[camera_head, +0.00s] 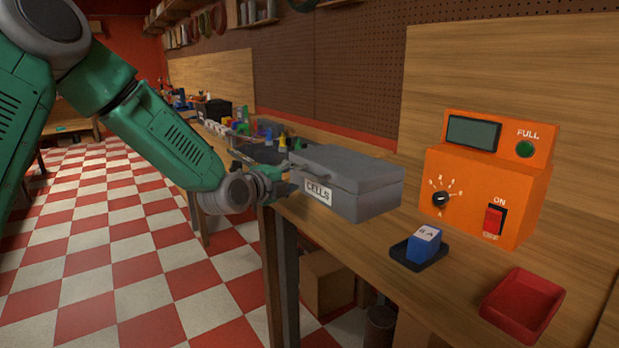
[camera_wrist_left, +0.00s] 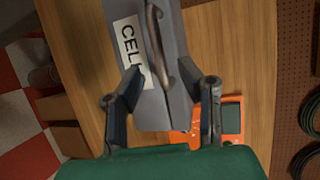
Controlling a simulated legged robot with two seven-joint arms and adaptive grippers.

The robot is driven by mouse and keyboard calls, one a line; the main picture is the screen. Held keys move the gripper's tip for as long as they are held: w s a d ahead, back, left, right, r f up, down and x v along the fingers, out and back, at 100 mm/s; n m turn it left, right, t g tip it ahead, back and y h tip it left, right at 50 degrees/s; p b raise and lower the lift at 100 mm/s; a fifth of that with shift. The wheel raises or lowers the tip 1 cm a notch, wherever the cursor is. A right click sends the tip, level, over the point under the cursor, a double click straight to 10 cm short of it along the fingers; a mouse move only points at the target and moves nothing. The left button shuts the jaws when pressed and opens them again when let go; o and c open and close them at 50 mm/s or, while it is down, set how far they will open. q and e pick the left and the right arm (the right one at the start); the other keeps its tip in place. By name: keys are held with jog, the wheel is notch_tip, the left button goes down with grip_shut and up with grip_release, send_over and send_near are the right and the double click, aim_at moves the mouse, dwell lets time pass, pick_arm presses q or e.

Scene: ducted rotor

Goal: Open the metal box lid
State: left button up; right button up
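The grey metal box (camera_head: 362,194) stands on the wooden workbench with its lid (camera_head: 345,165) closed. Its front carries a CELLS label (camera_head: 318,192), which also shows in the left wrist view (camera_wrist_left: 131,45). My left gripper (camera_head: 284,178) is at the box's left end. In the left wrist view its two fingers (camera_wrist_left: 163,90) are spread apart, with the box and its curved handle (camera_wrist_left: 160,50) between them. No finger visibly closes on the handle. Whether a finger touches the box is unclear. My right gripper is in neither view.
An orange device (camera_head: 490,180) with a dial and switch stands right of the box. A blue block (camera_head: 424,245) sits in a black holder, and a red tray (camera_head: 522,304) lies near the bench's front edge. Several small items crowd the bench behind the box.

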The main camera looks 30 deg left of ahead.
aim_at(302, 175)
pick_arm(q)
jog(key=w, duration=0.1)
jog(key=w+a+f, duration=0.1)
jog(key=w, duration=0.3)
jog(key=shift+w+a+f+b, duration=0.2)
jog(key=shift+a+f+b, duration=0.1)
jog(key=shift+a+f, duration=0.05)
jog(key=shift+w, duration=0.3)
jog(key=shift+w+d, duration=0.15)
jog(key=shift+d, duration=0.1)
jog(key=shift+d+r, duration=0.25)
jog(key=shift+d, duration=0.25)
jog(key=c, duration=0.7)
jog(key=shift+a+f, duration=0.1)
jog(key=shift+a, duration=0.25)
grip_shut()
